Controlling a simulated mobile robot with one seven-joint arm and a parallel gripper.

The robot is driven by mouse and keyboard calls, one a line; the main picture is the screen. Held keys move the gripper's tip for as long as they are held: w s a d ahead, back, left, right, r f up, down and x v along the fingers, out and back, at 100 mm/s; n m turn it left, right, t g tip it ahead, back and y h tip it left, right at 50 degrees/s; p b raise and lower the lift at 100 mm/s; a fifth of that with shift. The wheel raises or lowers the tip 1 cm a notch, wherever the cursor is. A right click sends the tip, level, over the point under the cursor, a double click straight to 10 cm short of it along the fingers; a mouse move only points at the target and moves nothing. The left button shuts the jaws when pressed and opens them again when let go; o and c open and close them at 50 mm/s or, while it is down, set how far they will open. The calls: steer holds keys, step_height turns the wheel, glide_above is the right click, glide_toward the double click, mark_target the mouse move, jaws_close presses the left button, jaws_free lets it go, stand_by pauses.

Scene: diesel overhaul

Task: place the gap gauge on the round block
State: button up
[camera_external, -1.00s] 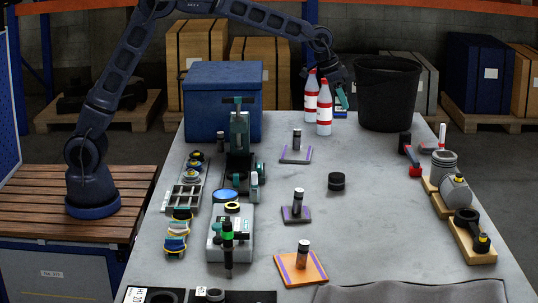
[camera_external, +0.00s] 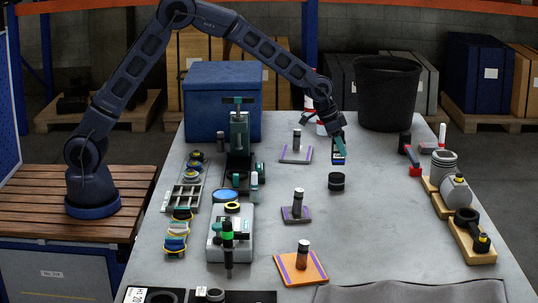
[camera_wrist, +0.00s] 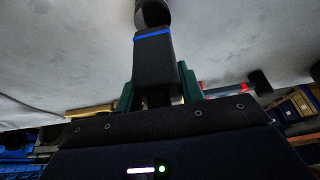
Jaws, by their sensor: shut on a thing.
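The gap gauge (camera_external: 338,156) is a small dark block with a blue stripe. My gripper (camera_external: 337,141) is shut on it and holds it above the table, just behind the round block. In the wrist view the gauge (camera_wrist: 155,62) stands out between the green fingers. The round block (camera_external: 336,182) is a short black cylinder on the grey table. It shows in part at the top edge of the wrist view (camera_wrist: 152,12), beyond the gauge's far end. The gauge and the block look apart in the external view.
A black bin (camera_external: 387,95) and red-and-white bottles stand behind my gripper. Small stands with dark cylinders (camera_external: 296,147) (camera_external: 297,207) are to the left. Red-handled tools (camera_external: 411,158) and metal parts line the right side. The table around the round block is clear.

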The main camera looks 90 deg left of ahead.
mark_target(340, 157)
steer(key=shift+f, duration=1.9)
steer(key=shift+f, duration=0.15)
steer(key=o, duration=1.2)
steer(key=shift+o, duration=0.2)
